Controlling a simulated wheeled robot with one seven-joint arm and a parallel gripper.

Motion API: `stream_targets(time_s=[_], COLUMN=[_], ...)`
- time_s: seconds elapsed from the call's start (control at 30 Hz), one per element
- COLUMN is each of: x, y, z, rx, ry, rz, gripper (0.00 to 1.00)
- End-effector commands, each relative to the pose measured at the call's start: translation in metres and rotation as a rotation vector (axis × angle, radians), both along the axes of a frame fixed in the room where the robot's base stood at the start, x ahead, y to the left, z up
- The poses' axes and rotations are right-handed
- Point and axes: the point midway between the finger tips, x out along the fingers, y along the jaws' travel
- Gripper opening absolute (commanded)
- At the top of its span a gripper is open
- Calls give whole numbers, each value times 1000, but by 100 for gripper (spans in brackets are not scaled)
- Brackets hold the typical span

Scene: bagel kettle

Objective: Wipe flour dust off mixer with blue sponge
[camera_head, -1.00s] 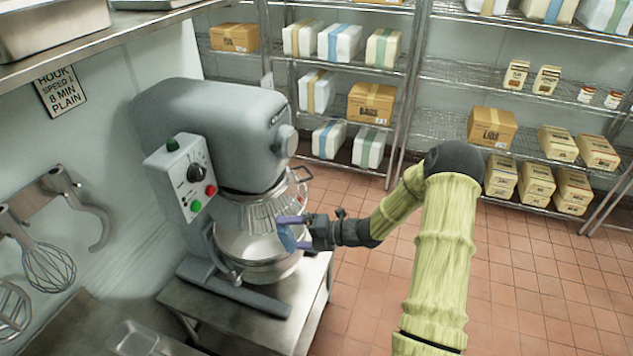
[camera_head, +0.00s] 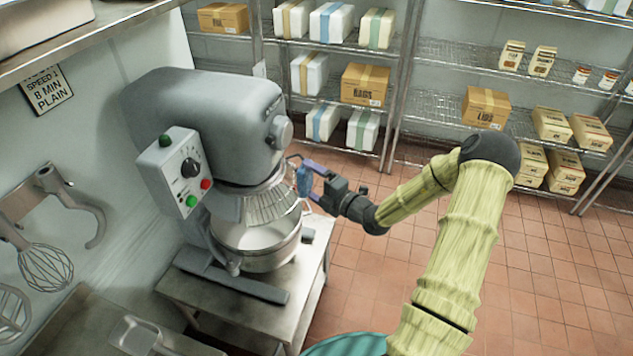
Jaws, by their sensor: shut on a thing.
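The grey mixer (camera_head: 215,115) stands on a steel table, with its control box (camera_head: 178,172) facing left-front and its steel bowl (camera_head: 255,245) under a wire guard (camera_head: 268,207). I cannot make out flour dust on it at this size. My gripper (camera_head: 308,175) is just right of the guard, beside the mixer head's lower right. It is shut on the blue sponge (camera_head: 303,180), which it holds upright between its purplish fingers. The sponge is close to the guard's right edge; I cannot tell if they touch.
The steel table (camera_head: 235,318) has a bare front edge. Whisks and a hook (camera_head: 75,200) hang on the left wall. A steel shelf (camera_head: 95,40) juts out at upper left. Wire racks with boxes (camera_head: 365,85) line the back. Tiled floor (camera_head: 560,260) at right is open.

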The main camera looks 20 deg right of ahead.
Motion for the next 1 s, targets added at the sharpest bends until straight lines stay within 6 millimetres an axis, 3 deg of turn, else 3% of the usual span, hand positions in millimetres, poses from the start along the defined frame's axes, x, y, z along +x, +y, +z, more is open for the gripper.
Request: stream_targets(time_s=[0.7, 1.0], x=[36, 38], y=[45, 49], z=[-1, 0], rx=[-1, -1], ry=[-2, -1], rz=[-7, -7], gripper=[53, 53])
